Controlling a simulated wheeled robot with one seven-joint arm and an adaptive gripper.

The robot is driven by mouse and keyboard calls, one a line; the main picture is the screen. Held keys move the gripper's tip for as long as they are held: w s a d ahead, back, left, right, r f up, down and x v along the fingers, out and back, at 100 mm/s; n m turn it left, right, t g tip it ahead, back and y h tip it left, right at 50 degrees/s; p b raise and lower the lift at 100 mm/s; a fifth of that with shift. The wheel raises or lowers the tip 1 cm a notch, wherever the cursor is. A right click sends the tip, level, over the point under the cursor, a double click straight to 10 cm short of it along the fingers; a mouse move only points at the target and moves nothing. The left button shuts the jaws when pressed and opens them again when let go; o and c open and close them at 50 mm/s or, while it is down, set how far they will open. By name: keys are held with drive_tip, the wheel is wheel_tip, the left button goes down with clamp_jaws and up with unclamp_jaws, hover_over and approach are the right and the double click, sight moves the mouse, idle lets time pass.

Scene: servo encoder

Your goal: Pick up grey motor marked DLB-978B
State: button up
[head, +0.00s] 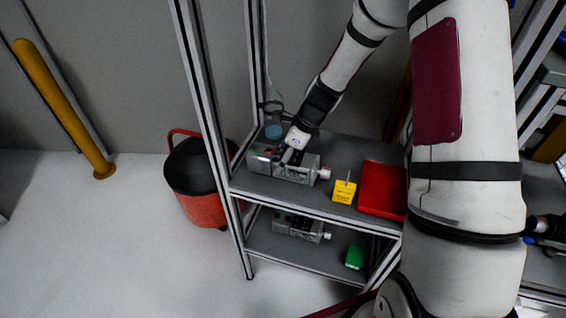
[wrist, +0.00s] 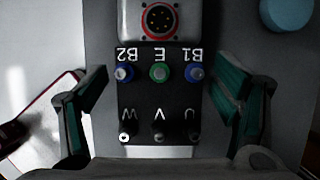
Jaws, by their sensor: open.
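A grey motor (head: 300,170) lies on the upper shelf, with a light shaft end pointing right. My gripper (head: 291,156) is over its left part, pointing down. In the wrist view the black terminal block (wrist: 160,110) of a motor, lettered B2, E, B1 and W, V, U upside down, lies between the open fingers of my gripper (wrist: 160,93). A round connector with a red ring (wrist: 159,18) is above it. A finger stands on each side; contact cannot be told. Another similar grey motor (head: 297,227) lies on the lower shelf. The marking DLB-978B is not readable on either.
The upper shelf (head: 330,149) also holds a yellow block (head: 344,191), a red tray (head: 383,188) and a blue round object (head: 273,131). A green object (head: 354,257) is below. Metal posts frame the rack. An orange bucket (head: 201,207) stands left of it.

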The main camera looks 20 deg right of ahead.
drive_tip(key=shift+x, duration=0.75)
clamp_jaws()
drive_tip(key=shift+r, duration=0.1)
